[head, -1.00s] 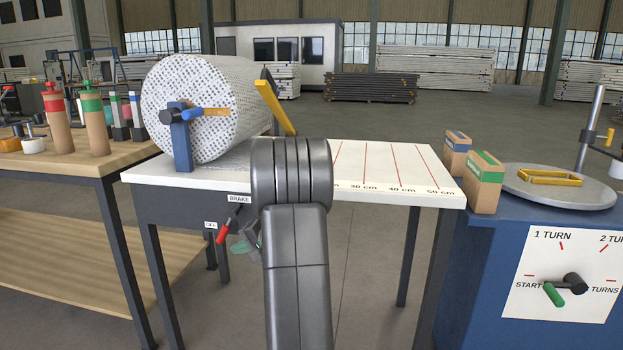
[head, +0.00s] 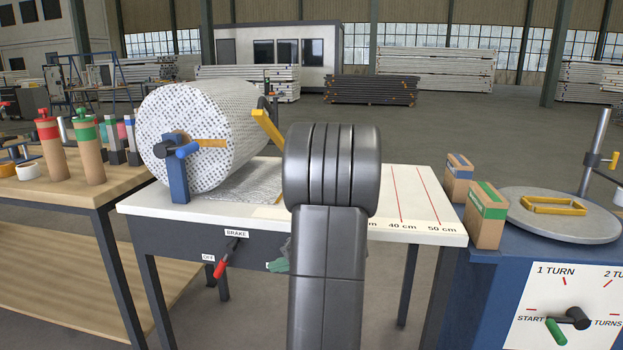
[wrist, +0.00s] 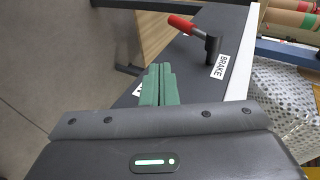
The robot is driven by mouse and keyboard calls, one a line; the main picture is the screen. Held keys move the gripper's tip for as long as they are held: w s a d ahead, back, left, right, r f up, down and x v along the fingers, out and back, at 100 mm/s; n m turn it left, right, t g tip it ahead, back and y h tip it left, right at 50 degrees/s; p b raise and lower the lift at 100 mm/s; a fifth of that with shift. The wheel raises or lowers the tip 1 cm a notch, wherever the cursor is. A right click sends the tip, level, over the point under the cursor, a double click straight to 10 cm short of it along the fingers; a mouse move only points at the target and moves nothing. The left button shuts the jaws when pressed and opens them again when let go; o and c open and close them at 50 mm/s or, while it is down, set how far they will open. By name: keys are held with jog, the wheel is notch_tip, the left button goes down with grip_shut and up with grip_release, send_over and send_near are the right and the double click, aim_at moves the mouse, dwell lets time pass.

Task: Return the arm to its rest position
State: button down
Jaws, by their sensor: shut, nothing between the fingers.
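My arm rises in the middle of the head view and hides part of the white measuring table (head: 415,235). My gripper (wrist: 159,72) shows in the wrist view as two green fingers pressed together with nothing between them. In the head view a bit of its green fingertips (head: 279,266) shows left of my arm, in front of the dark table apron. The red brake lever (wrist: 188,25) lies beyond the fingers in the wrist view, beside the BRAKE label, apart from them. In the head view the brake lever (head: 221,268) points down toward the OFF label.
A large patterned roll (head: 190,135) stands on the table, with a yellow bar (head: 267,127) beside it. A blue turntable stand (head: 470,280) with small boxes (head: 486,213) is at right.

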jog(key=p+v, duration=0.1)
jog(key=v, duration=0.6)
jog(key=shift+d, duration=0.1)
jog(key=shift+r, duration=0.1)
